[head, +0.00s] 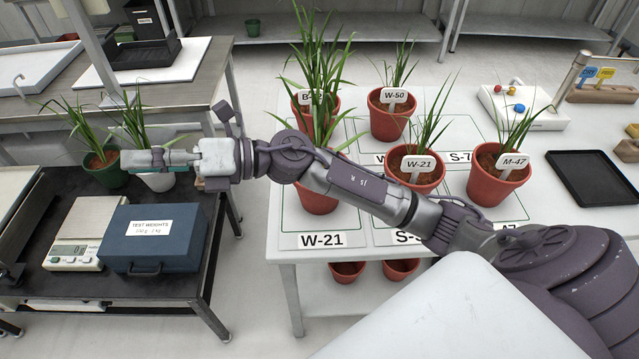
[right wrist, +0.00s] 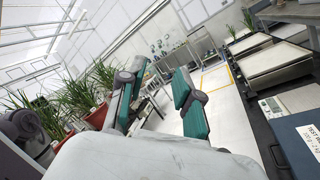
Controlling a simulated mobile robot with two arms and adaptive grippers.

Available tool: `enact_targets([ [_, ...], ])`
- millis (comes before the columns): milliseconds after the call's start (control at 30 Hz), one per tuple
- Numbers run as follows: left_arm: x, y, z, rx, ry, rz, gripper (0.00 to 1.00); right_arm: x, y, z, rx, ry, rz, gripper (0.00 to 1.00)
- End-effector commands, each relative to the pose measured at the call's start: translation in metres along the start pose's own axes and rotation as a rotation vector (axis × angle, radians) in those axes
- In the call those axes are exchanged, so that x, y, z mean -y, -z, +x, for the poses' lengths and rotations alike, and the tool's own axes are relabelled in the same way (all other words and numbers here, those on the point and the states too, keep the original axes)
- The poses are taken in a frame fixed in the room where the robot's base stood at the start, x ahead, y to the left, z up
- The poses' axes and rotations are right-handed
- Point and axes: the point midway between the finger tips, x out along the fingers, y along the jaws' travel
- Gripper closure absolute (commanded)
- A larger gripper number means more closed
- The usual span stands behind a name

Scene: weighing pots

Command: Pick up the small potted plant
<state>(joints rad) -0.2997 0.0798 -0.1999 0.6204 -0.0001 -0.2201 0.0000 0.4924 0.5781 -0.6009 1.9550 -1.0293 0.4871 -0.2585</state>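Several potted plants are in the head view, and I cannot tell for certain which is the small one. A grassy plant in a white pot (head: 158,183) stands at the left, partly hidden behind my right gripper (head: 150,160). Another in a green pot (head: 108,174) stands just left of it. Terracotta-potted plants stand on the white table, labelled W-50 (head: 388,120), W-21 (head: 414,179) and M-47 (head: 492,186). In the right wrist view my right gripper (right wrist: 158,104) has its teal fingers apart with nothing between them. My left gripper is out of view.
A digital scale (head: 78,240) and a blue test weights case (head: 154,238) are on the dark low table. The white table (head: 283,235) lies beneath my right arm. A black tray (head: 592,178) is at the right.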

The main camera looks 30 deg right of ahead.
Motion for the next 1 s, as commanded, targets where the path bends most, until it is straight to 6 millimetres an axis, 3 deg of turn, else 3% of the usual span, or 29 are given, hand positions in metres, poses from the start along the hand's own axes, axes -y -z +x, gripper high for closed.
enact_targets([
  [67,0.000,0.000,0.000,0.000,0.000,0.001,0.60,0.016,0.015,-0.007,-0.269,0.069,-0.207,0.66],
  [167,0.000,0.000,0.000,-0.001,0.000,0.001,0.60,0.050,0.024,-0.042,-0.606,0.201,-0.412,0.66],
  [300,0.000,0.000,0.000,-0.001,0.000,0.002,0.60,0.092,-0.005,-0.127,-1.032,0.460,-0.573,0.66],
  [400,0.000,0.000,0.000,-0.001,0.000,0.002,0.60,0.101,-0.040,-0.193,-1.262,0.652,-0.594,0.66],
  [500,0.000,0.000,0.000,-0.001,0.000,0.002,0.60,0.094,-0.070,-0.245,-1.420,0.805,-0.566,0.66],
  [600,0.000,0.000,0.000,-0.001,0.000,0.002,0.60,0.084,-0.089,-0.278,-1.510,0.905,-0.524,0.66],
  [767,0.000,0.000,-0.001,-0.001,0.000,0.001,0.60,0.084,-0.093,-0.300,-1.563,0.959,-0.489,0.66],
  [1000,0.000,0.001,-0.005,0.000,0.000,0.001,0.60,0.118,-0.064,-0.310,-1.565,0.957,-0.488,0.66],
])
